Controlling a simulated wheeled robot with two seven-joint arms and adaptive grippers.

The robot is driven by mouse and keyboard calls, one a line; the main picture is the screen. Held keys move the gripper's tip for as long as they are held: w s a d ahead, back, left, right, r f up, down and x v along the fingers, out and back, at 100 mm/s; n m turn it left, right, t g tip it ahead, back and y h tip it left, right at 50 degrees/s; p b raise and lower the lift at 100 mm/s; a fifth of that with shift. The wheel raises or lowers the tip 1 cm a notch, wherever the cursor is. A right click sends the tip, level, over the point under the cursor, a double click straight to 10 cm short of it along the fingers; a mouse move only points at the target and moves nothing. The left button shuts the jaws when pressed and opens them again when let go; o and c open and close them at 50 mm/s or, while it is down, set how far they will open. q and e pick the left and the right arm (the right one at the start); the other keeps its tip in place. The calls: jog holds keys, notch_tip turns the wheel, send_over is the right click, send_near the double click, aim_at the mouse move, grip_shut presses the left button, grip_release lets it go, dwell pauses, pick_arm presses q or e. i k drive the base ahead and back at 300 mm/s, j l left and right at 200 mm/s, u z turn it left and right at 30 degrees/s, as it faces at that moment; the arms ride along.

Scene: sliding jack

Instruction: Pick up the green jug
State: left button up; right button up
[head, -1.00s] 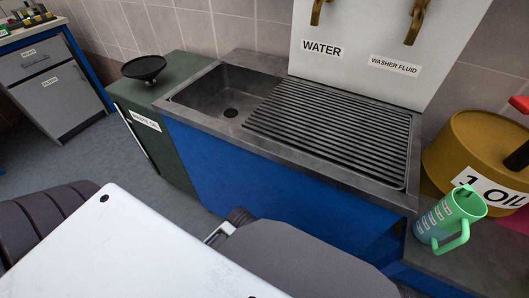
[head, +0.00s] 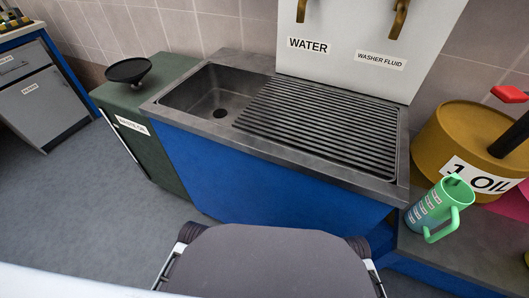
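The green jug (head: 436,207) stands on a low dark counter at the right of the head view, right of the sink unit and in front of the yellow oil drum. It is light green with a teal lower part, white labels on its side, an open top and a handle facing right and toward me. Nothing is touching it that I can see. Neither of my gripper's fingers shows in the head view.
The sink (head: 217,91) and ribbed drain board (head: 325,130) fill the centre, under a white panel (head: 368,35) with two taps. The oil drum (head: 440,134) with a red-handled pump stands behind the jug. A green waste cabinet (head: 160,140) with a black funnel (head: 136,70) is at left.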

aim_at(451, 194)
jog(key=j+z, duration=0.1)
jog(key=z, duration=1.55)
